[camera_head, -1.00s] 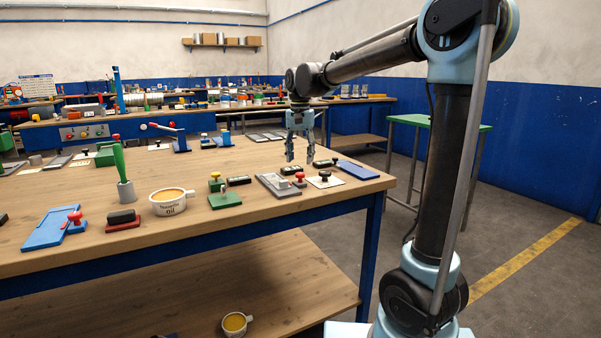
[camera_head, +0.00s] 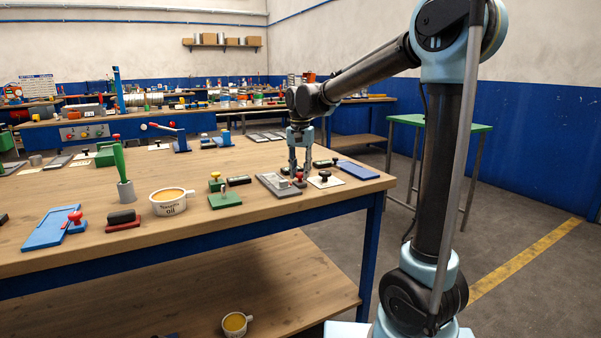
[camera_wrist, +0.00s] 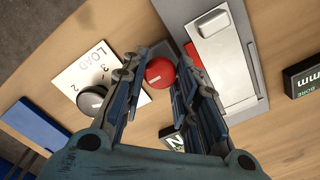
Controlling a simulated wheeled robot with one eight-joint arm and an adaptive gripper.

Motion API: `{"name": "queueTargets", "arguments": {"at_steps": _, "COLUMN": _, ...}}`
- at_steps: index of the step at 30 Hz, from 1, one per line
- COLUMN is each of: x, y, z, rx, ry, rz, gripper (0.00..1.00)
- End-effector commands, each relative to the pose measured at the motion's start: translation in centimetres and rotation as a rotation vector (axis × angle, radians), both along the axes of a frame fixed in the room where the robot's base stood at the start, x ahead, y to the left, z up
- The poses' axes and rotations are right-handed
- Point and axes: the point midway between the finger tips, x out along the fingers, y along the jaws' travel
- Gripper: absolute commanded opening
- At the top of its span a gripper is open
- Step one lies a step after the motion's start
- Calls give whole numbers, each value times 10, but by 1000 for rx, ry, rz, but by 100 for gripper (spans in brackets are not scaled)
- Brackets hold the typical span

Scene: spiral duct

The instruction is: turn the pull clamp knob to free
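A round red knob (camera_wrist: 159,73) shows between the two fingers of my gripper (camera_wrist: 165,60) in the wrist view. It stands beside a grey plate (camera_wrist: 255,50) bearing a pale metal block (camera_wrist: 216,52). Another red part (camera_wrist: 194,56) shows partly behind the right finger. My gripper is open, with its fingers on either side of the knob; I cannot tell whether either touches it. In the head view my gripper (camera_head: 299,172) points down at the red knob (camera_head: 299,181), by the grey plate (camera_head: 268,181). No label for free is readable.
A black knob (camera_wrist: 91,98) sits on a white plate (camera_wrist: 68,80) marked LOAD, close to the left finger. A blue plate (camera_wrist: 32,126) lies further left. A dark label block (camera_wrist: 303,77) lies right of the grey plate.

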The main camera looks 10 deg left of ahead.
Motion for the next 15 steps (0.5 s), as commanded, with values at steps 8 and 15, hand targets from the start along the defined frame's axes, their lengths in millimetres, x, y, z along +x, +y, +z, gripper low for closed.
{"name": "queueTargets", "arguments": {"at_steps": 8, "x": 0, "y": 0, "z": 0, "rx": 0, "ry": 0, "rz": 9, "gripper": 4}}
{"name": "queueTargets", "arguments": {"at_steps": 15, "x": 0, "y": 0, "z": 0, "rx": 0, "ry": 0, "rz": 94, "gripper": 4}}
